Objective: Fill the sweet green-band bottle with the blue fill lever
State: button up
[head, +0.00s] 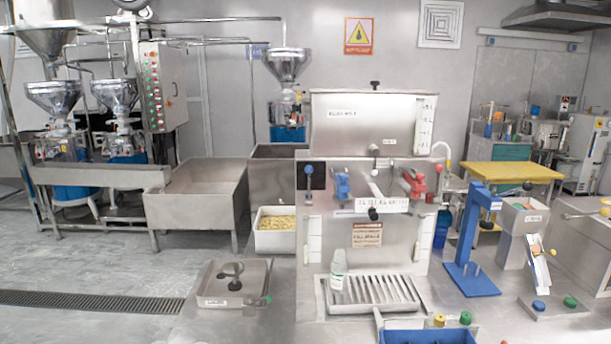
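A small pale bottle (338,272) with a greenish band stands upright on the left part of the slatted drip tray (398,296). The blue fill lever (342,186) is on the steel filling machine's front, above the bottle and to its left half. A red lever (415,186) sits on the right side of the same front. The level of anything inside the bottle is too small to tell. My gripper is not in view.
A blue-knobbed black plate (308,178) is left of the levers. A blue stand (470,240) is right of the machine. A blue bin (428,337) is at the front, near yellow and green caps.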

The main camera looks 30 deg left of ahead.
aim_at(308, 169)
jog(key=k, duration=1.25)
jog(key=u, duration=1.45)
jog(key=i, duration=1.65)
